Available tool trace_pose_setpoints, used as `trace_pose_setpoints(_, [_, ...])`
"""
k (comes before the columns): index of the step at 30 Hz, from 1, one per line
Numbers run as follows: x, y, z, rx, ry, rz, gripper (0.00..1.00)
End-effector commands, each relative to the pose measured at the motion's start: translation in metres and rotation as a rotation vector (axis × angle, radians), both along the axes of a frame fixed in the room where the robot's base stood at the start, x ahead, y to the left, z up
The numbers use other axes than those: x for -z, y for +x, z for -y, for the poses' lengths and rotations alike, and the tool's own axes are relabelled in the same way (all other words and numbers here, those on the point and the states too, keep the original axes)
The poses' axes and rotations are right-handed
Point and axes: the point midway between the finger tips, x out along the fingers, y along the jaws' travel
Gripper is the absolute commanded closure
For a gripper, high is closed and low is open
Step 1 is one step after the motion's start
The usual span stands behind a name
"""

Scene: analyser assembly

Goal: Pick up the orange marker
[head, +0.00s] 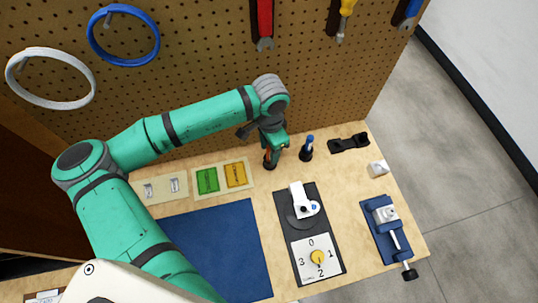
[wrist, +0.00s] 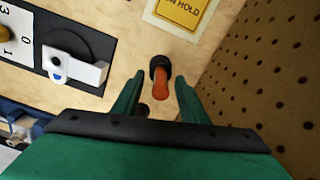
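The orange marker (wrist: 161,86) stands in a small black holder (wrist: 158,62) on the wooden bench. In the wrist view it shows between my fingers, with a gap on each side. In the head view the marker (head: 267,154) is partly hidden by my gripper (head: 273,147), which is right over and beside it. My gripper (wrist: 160,98) is open and points down. Its two green fingers stand apart, and I see no grip on the marker. How deep the marker sits between the fingers is hard to tell.
A blue marker (head: 309,141) in a black holder stands just right of my gripper. Green and yellow cards (head: 236,175) lie to the left, with the perforated board (head: 200,60) close behind. A dial panel (head: 316,256) and a blue vise (head: 381,222) are nearer the front.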

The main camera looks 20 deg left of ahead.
Motion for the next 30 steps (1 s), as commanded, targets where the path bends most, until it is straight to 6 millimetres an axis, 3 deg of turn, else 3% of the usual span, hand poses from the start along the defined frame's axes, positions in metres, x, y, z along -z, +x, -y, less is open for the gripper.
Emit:
trace_pose_setpoints(11, [0.0098, -0.0001, -0.0007, -0.001, 0.000, 0.001, 0.63])
trace_pose_setpoints(15, [0.0097, -0.0001, -0.0008, -0.001, -0.001, 0.001, 0.97])
trace_pose_setpoints(16, [0.0097, -0.0001, -0.0008, -0.001, -0.001, 0.001, 1.00])
trace_pose_setpoints(30, [0.0021, 0.0001, -0.0004, -0.001, -0.001, 0.001, 1.00])
